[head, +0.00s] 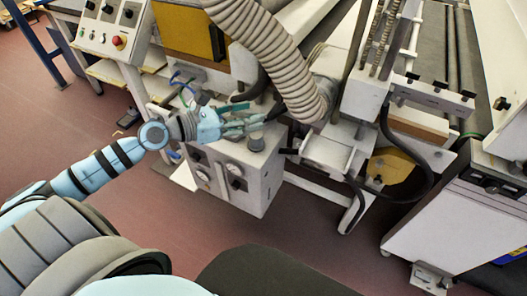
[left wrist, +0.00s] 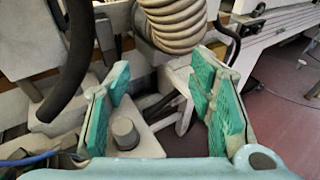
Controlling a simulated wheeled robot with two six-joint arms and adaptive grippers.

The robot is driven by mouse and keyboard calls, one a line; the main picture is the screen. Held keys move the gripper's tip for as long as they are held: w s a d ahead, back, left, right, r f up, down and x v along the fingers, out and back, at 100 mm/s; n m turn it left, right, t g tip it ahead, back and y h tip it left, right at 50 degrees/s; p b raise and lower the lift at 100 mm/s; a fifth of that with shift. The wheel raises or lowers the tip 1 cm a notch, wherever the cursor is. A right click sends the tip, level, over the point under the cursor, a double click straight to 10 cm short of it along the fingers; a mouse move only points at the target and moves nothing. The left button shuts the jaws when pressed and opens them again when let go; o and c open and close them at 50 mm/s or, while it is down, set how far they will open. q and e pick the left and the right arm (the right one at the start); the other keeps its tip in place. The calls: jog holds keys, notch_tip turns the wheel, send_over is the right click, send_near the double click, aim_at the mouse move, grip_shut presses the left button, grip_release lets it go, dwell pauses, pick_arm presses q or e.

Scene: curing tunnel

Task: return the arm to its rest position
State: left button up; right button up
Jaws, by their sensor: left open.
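My left arm comes in from the left in the head view, stretched toward the machine. Its left gripper (head: 243,121) is over the top of a pale control box (head: 235,170) with dials. In the left wrist view the left gripper (left wrist: 165,105) has its green-padded fingers spread wide, with nothing held between them. A short grey cylindrical knob (left wrist: 125,132) on the box top shows near the left finger; the knob (head: 256,141) is just below the fingertips in the head view. I cannot tell whether they touch. My right gripper is not in view.
A thick ribbed hose (head: 265,50) hangs close by the left gripper and also fills the top of the left wrist view (left wrist: 175,22). A panel with a red button (head: 118,42) is at upper left. A black cable (head: 425,185) loops at right. Reddish floor (head: 190,225) is open in front.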

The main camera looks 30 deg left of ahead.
pick_arm(q)
jog(key=s+d+r+m+g+h+b, duration=0.1)
jog(key=s+d+m+g+h, duration=0.2)
jog(key=s+d, duration=0.5)
jog(key=shift+s+d+m+h, duration=0.2)
jog(key=shift+d+m+h, duration=0.2)
jog(key=shift+d+h, duration=0.35)
